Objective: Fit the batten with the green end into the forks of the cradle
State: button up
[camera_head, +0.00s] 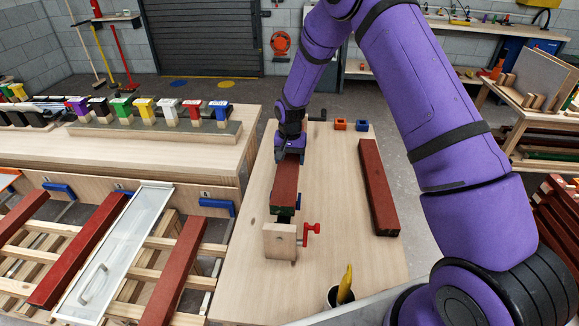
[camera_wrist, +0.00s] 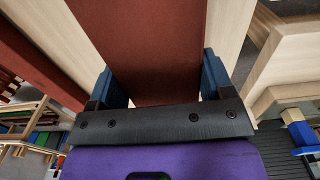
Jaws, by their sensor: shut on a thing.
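My gripper (camera_head: 289,156) is over the bench, shut on a red-brown batten (camera_head: 285,184). In the wrist view the batten (camera_wrist: 156,50) lies between the two blue fingers of my gripper (camera_wrist: 160,85). A little green shows low at the batten's near end, just behind the cradle. The cradle (camera_head: 275,242) shows as a pale wooden block with a dark slot and a red clamp handle (camera_head: 312,231) on its right. The batten points lengthwise at the block; I cannot tell whether it rests in the forks. Its far end is hidden by my gripper.
A second red-brown batten (camera_head: 377,188) lies on the bench (camera_head: 340,262) to the right. A cup with a yellow-handled tool (camera_head: 345,288) stands near the front. Battens lie on a slatted rack at left.

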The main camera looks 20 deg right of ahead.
jog(key=shift+f, duration=1.75)
jog(key=shift+f, duration=0.1)
jog(key=o, duration=1.4)
jog(key=shift+c, duration=0.2)
